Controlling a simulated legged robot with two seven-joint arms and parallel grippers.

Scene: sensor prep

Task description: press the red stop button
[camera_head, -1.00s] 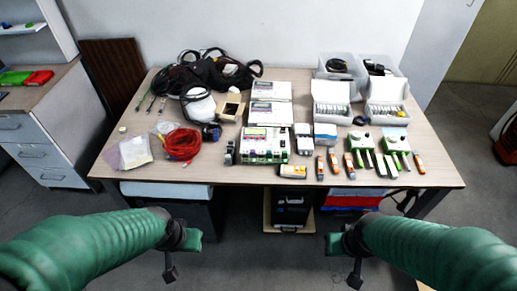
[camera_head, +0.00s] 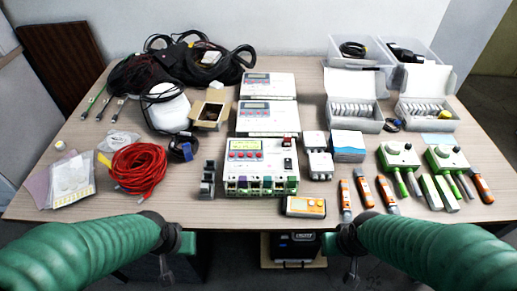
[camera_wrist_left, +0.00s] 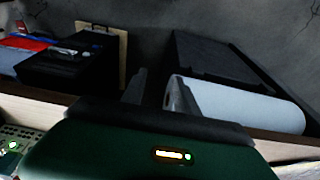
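A white control unit (camera_head: 262,165) with a green panel stands near the front middle of the table. A row of small red buttons (camera_head: 245,154) is on its panel, and a red-topped switch (camera_head: 288,141) is at its upper right. I cannot tell which is the stop button. My left gripper (camera_head: 168,262) is below the table's front edge, left of the unit and clear of it. In the left wrist view its two grey fingers (camera_wrist_left: 160,90) are apart with nothing between them. My right gripper (camera_head: 350,268) is also before the front edge; its fingers are too dark to read.
Two similar white units (camera_head: 268,118) stand behind. A red cable coil (camera_head: 138,168) lies left. An orange-and-white meter (camera_head: 304,206) is at the front edge. Orange-handled tools (camera_head: 364,192) and green boxes (camera_head: 399,155) crowd the right. Black cables (camera_head: 180,65) lie at the back left.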

